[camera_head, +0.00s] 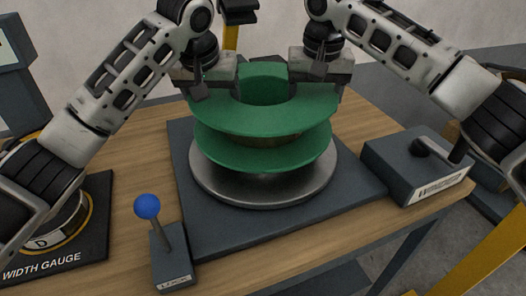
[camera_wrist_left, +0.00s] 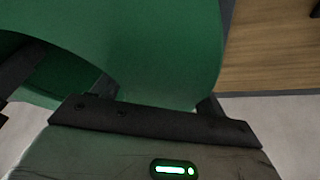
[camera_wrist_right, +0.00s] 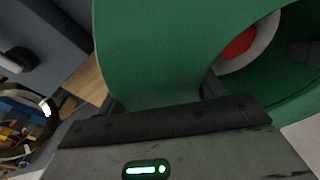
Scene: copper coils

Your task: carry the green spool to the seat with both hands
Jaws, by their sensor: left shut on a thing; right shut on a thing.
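The green spool (camera_head: 262,150) has two wide green flanges with a copper-brown band between them and a round hole in the top. It is upright, above a round metal seat (camera_head: 215,183) on a dark plate; I cannot tell whether it touches the seat. My left gripper (camera_head: 199,88) is shut on the left side of the upper flange. My right gripper (camera_head: 321,72) is shut on its right side. The spool fills much of the left wrist view (camera_wrist_left: 160,50) and the right wrist view (camera_wrist_right: 150,60). The fingertips are partly hidden by the spool.
A lever with a blue knob (camera_head: 147,207) stands on a box marked LOCK at the front left. A width gauge (camera_head: 50,255) is at the far left. A grey box with a black handle (camera_head: 410,170) is on the right. Bare wood (camera_head: 130,150) shows left of the plate.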

